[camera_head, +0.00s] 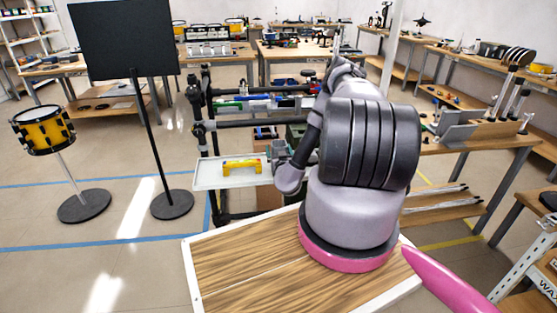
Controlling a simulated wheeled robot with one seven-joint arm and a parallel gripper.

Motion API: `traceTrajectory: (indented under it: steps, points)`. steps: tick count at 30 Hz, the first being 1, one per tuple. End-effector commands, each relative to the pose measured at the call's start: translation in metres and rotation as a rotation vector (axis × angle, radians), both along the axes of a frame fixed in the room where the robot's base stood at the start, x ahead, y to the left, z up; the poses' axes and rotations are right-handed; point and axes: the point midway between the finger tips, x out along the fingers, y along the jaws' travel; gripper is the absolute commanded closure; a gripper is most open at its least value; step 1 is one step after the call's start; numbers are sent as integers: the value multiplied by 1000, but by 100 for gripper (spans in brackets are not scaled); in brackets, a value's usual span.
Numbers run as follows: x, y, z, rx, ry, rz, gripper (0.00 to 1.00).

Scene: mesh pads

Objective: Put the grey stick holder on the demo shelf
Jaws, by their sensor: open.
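I cannot tell for sure which thing is the grey stick holder. A grey angled block (458,134) stands on the right-hand wooden bench, beside several upright sticks. A pale shelf tray (215,182) on a black rack, left of my arm, may be the demo shelf, but this is not certain. A yellow bridge-shaped piece (242,166) lies on it. My gripper appears as a small grey part (281,153) at the tray's right end, partly hidden by my arm. It is open. I cannot tell whether it touches anything.
A wooden tabletop (240,265) with a white edge lies in front. A black panel on a stand (125,42) and a yellow drum (42,129) stand at left. The black rack (205,140) has upper bars and shelves. The floor at left is mostly clear.

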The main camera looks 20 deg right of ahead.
Motion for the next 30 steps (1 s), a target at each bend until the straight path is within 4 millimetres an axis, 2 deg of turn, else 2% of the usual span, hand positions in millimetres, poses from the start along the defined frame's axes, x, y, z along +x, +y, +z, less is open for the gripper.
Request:
traceTrajectory:
  steps: [5,13,17,18,21,27,30]
  points:
    - [20,-6,0,-1,0,-1,0]
    - [23,-7,0,1,1,-1,0]
    - [22,-7,0,0,1,-1,50]
    - [22,-7,0,0,1,-1,65]
    - [23,-7,0,1,0,-1,100]
    - [22,-7,1,1,0,-1,100]
    - [23,-7,9,1,-1,-1,100]
